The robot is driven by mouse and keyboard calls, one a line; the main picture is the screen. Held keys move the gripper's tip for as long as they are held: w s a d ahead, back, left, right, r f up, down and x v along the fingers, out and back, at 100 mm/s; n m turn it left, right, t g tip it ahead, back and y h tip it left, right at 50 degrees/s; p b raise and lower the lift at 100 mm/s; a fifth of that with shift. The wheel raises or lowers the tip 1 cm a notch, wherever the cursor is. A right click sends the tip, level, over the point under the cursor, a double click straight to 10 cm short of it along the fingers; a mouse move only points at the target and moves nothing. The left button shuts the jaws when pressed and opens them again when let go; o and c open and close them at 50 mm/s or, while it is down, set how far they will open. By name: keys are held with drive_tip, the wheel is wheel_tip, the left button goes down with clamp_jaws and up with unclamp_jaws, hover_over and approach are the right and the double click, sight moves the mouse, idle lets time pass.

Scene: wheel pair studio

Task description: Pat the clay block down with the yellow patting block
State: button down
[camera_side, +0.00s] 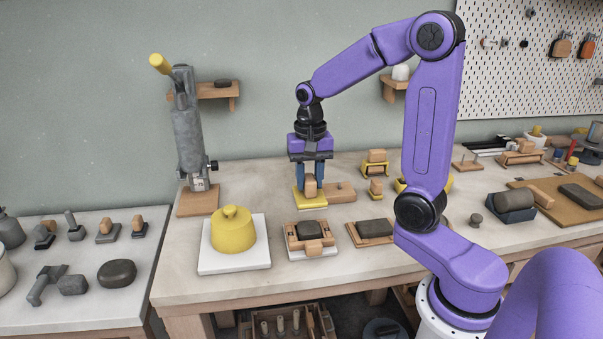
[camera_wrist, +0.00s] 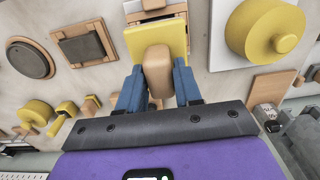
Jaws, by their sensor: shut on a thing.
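The yellow patting block (camera_side: 313,204) is a flat yellow plate with a tan wooden grip. My gripper (camera_side: 311,185) is shut on that grip, and the plate is below the fingers. In the wrist view the plate (camera_wrist: 168,32) is beyond my gripper (camera_wrist: 158,88), with the grip between the blue fingers. A dark grey block, seemingly the clay block (camera_side: 310,229), sits in a wooden frame in front of the patting block, apart from it. In the wrist view the plate hides most of that frame. I cannot tell whether the plate touches the surface beneath.
A yellow lidded pot (camera_side: 233,236) on a white board stands left of the clay's frame. Another dark block (camera_side: 375,228) lies on a wooden tray to the right. A wooden piece (camera_side: 342,193) is close beside the patting block. A grey press (camera_side: 187,130) stands at back left.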

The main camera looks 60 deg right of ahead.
sight(309, 197)
idle(0.4)
drive_tip(key=shift+f, duration=2.75)
drive_tip(key=shift+f, duration=0.15)
drive_tip(key=shift+f, duration=1.1)
drive_tip(key=shift+r, duration=1.4)
drive_tip(key=shift+f, duration=0.1)
drive_tip(key=shift+f, duration=1.55)
